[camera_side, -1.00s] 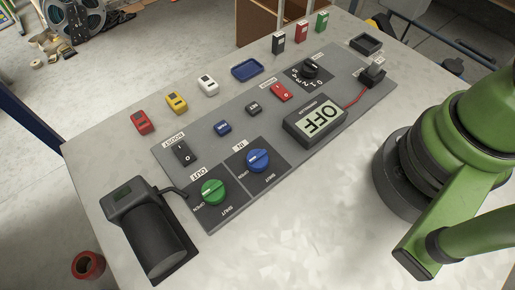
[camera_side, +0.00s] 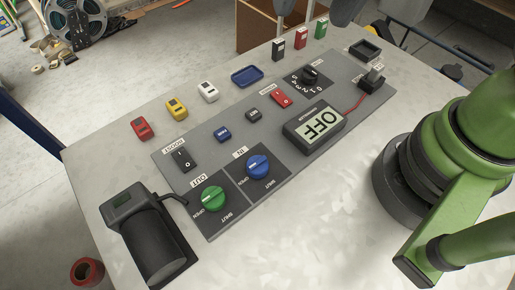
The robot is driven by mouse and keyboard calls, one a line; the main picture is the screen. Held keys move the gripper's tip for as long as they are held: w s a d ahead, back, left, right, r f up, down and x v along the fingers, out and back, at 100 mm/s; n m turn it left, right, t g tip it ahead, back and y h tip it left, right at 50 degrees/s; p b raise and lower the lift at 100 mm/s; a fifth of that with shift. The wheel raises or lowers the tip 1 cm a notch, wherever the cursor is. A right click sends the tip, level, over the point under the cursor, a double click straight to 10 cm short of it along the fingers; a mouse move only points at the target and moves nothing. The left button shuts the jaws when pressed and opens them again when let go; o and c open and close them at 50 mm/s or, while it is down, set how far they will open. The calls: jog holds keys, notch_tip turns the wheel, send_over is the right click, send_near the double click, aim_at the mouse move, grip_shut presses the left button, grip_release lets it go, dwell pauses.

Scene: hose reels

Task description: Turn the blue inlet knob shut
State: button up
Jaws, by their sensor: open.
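The blue inlet knob (camera_side: 258,167) sits on a dark square plate marked IN, with OPEN and SHUT printed below it. A pale line shows on its face; I cannot tell exactly which mark it points to. The green knob (camera_side: 213,198), on the plate marked OUT, is to its lower left. My gripper (camera_side: 375,14) shows only in part at the top edge, as two grey pieces apart from each other. It is open, looks empty and is well away from the blue knob, up and to the right.
The grey panel (camera_side: 225,230) also carries an OFF display (camera_side: 318,127), a black dial (camera_side: 309,73), a red switch (camera_side: 282,99) and small buttons. A black pump (camera_side: 155,245) stands at the lower left. Small coloured blocks and a blue tray (camera_side: 247,76) lie behind the panel. The front tabletop is clear.

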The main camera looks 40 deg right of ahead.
jog(key=a+f+g+h, duration=0.1)
jog(key=a+f+g, duration=0.1)
jog(key=a+f, duration=0.35)
jog(key=h, duration=0.1)
send_over(258, 162)
jog(key=shift+m+g, duration=0.3)
jog(key=shift+m, duration=0.1)
notch_tip(258, 162, down, 7)
jog(key=shift+f, duration=0.2)
notch_tip(258, 162, down, 10)
jog(key=shift+r, duration=0.1)
jog(key=c, duration=0.9)
